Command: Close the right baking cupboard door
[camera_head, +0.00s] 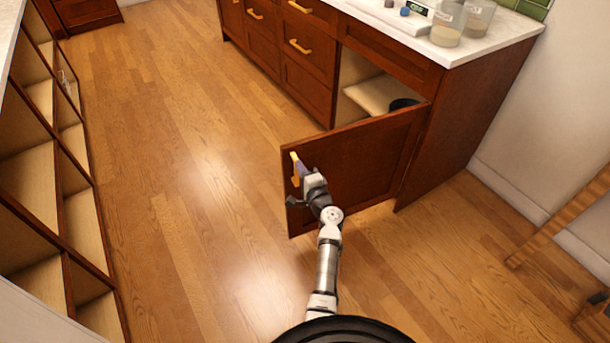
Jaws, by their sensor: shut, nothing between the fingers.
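The right baking cupboard door (365,162) is dark red-brown wood and stands wide open, swung out from the right end of the cabinet. Its handle (293,163) is yellow and sits near the free edge on the left. My gripper (296,188) is at the outer face of the door, close to the handle and free edge. It is shut with nothing between the fingers. Whether it touches the door or handle I cannot tell. The open cupboard (362,92) shows a pale shelf and a dark round item inside, partly hidden by the door.
A pale countertop (480,52) above the cupboard holds jars (446,26) and a scale. Closed drawers (305,60) lie left of the opening. An open shelf unit (72,200) lines the left side. Wooden furniture (560,215) stands at the right. The floor (190,170) between is clear.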

